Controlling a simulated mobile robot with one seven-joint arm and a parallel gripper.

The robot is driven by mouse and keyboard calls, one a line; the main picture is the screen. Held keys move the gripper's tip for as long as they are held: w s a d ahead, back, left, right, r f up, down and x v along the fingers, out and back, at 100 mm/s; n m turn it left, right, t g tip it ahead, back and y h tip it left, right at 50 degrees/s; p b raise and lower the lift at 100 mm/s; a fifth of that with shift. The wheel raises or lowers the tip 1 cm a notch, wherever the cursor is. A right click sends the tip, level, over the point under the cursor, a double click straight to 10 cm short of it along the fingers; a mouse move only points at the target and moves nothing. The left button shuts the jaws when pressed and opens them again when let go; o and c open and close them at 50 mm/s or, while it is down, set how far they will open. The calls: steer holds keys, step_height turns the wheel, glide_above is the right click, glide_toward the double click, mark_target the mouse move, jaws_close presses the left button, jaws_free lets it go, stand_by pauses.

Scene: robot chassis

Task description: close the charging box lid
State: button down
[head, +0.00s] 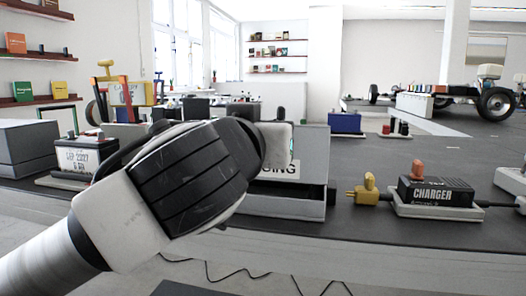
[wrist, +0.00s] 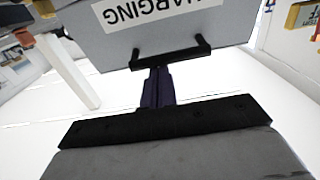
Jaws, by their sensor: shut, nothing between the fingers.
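The charging box (head: 290,205) is a grey box on the dark table, mid-picture in the head view and partly behind my arm. Its lid (head: 313,150) shows as a raised grey panel with part of a white "CHARGING" label. In the wrist view the labelled grey panel (wrist: 115,45) fills the top, upside down, with a black bar handle (wrist: 185,53) along its edge. My gripper (wrist: 157,75) is shut and empty, its fingertips right at the handle; I cannot tell whether they touch. My arm hides the gripper in the head view.
A black charger (head: 436,196) with a yellow plug (head: 366,190) lies right of the box. A battery (head: 85,157) and a grey box (head: 28,148) stand at the left. A blue box (head: 345,123) stands behind. The table's front edge is close.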

steer(key=shift+s+a+f+t+b, duration=0.1)
steer(key=shift+s+f+t+b, duration=0.2)
steer(key=shift+f+b, duration=0.5)
steer(key=shift+s+a+f+t+b, duration=0.1)
steer(key=shift+s+f+t+b, duration=0.2)
steer(key=shift+b, duration=0.8)
steer(key=shift+s+f+t+b, duration=0.2)
steer(key=shift+f+t+b, duration=0.1)
steer(key=shift+f+b, duration=0.5)
steer(key=shift+r, duration=0.15)
